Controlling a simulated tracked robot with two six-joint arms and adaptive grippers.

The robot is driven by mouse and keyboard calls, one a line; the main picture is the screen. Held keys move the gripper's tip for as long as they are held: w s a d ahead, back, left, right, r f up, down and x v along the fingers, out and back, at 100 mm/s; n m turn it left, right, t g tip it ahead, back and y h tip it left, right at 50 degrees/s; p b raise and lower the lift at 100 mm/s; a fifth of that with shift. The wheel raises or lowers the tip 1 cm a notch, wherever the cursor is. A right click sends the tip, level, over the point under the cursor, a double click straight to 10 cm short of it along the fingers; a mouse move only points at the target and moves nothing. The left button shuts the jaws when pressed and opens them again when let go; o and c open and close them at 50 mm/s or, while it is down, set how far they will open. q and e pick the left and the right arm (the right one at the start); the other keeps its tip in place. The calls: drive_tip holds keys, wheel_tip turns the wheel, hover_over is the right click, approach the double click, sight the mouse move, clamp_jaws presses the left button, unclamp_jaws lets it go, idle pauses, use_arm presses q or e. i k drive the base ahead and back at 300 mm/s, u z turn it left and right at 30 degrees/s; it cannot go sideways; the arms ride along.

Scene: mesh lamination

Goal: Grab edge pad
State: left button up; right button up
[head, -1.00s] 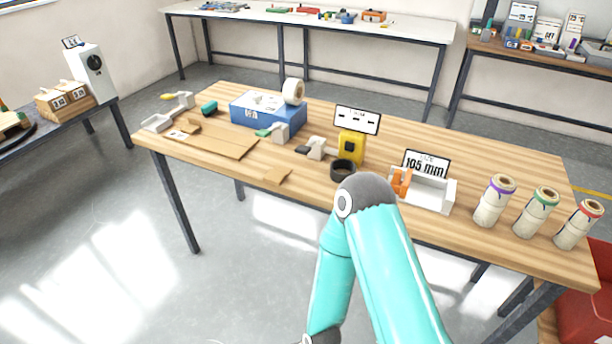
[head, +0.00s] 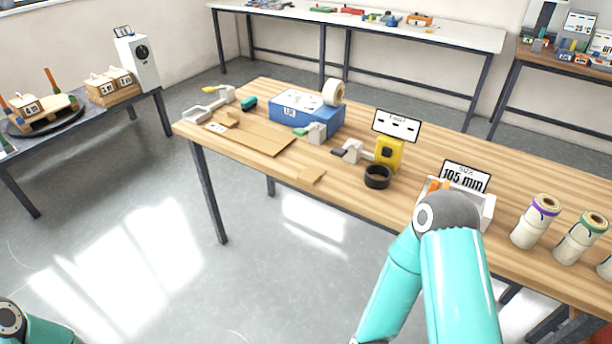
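I cannot tell for sure which thing is the edge pad. A smaller brown piece (head: 228,119) lies at the sheet's far left end. My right arm's teal elbow rises at the lower right and partly covers the white holder by the 105 mm sign. Part of my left arm shows at the bottom left corner. Neither gripper is in view.
The wooden table (head: 345,199) carries a blue box (head: 292,120), a yellow device (head: 389,153), a black tape ring (head: 377,177) and rolls (head: 536,222) at the right. A side table (head: 65,136) at the left holds small boxes (head: 110,87). The grey floor between is open.

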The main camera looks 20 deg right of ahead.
sight(310, 176)
drive_tip(key=i, duration=0.95)
drive_tip(key=z, duration=0.05)
